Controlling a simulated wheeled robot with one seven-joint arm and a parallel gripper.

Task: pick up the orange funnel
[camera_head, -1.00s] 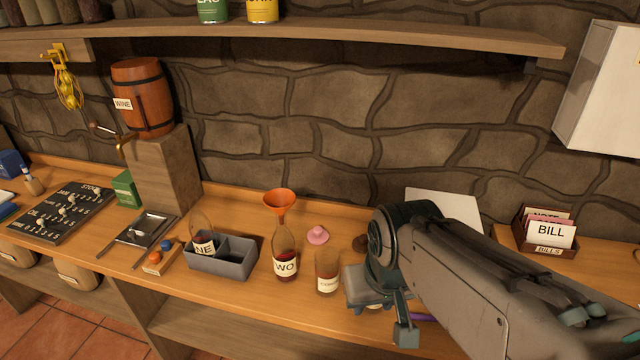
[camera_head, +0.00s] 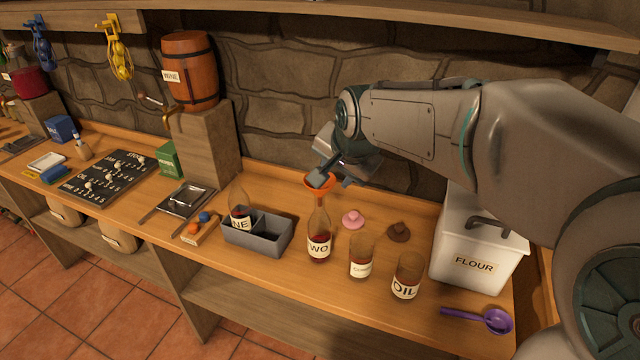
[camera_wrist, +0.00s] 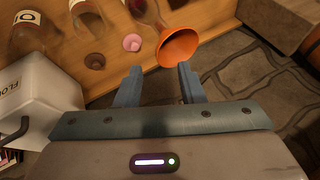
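The orange funnel (camera_head: 316,188) sits in the neck of the bottle labelled "WO" (camera_head: 319,236), upright on the workbench. My gripper (camera_head: 333,183) is at the funnel's height, right beside or behind its rim in the head view, and hides part of it. In the wrist view the funnel (camera_wrist: 179,48) lies just beyond the fingertips, its wide mouth nearer the right finger. My gripper (camera_wrist: 158,75) is open there, with two blue-grey fingers spread apart and nothing between them.
A grey divided box (camera_head: 257,236) holding a bottle stands left of the funnel bottle. Glasses labelled "CORKS"-like (camera_head: 361,257) and "OIL" (camera_head: 406,277) stand right. A pink stopper (camera_head: 353,219), brown stopper (camera_head: 399,231), flour bin (camera_head: 478,243) and purple scoop (camera_head: 483,318) are also right.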

